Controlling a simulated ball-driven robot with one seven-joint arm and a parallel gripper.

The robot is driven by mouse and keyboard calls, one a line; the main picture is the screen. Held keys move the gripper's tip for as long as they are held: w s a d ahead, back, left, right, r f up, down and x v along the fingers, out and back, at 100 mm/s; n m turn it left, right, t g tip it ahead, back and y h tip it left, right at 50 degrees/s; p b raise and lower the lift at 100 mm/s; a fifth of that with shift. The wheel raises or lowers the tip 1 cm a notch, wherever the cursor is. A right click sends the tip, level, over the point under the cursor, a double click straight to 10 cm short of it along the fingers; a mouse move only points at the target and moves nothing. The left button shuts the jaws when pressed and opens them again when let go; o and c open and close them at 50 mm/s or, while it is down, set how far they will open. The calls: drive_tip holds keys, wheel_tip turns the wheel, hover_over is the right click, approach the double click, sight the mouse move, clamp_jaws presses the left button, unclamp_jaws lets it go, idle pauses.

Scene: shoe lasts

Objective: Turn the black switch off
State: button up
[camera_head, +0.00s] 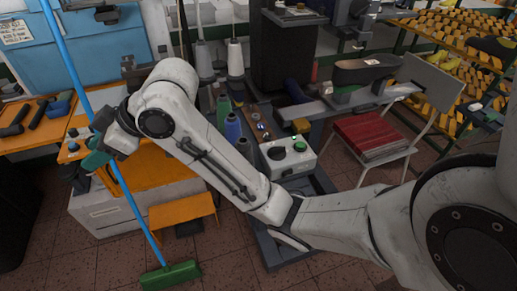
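A pale control box (289,168) stands near the middle of the view, on the bench just beyond my forearm. A round black switch (276,153) sits on its top face, to the left of a small green button (300,146). The switch is small here, and its on or off position cannot be read. My gripper (88,166) is far to the left, well apart from the box, beside the blue broom handle. Its fingers are small and dark, so I cannot tell whether they are open or shut. I see nothing clearly held.
A green broom (171,275) with a long blue handle leans at the left. Thread cones (234,128) stand left of the box. An orange bench (150,172) is below my wrist. Tiled floor is open in front.

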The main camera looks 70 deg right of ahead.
drive_tip(key=d+r+n+b, duration=0.1)
drive_tip(key=d+r+n, duration=0.2)
drive_tip(key=d+r, duration=0.15)
drive_tip(key=m+g+h+b, duration=0.2)
drive_tip(key=g+h+b, duration=0.25)
drive_tip(key=g, duration=0.55)
approach(277, 148)
drive_tip(key=shift+h, duration=0.45)
drive_tip(key=f, duration=0.9)
drive_tip(key=shift+s+a, duration=0.15)
drive_tip(key=shift+a, duration=0.15)
drive_tip(key=shift+c, duration=0.3)
clamp_jaws()
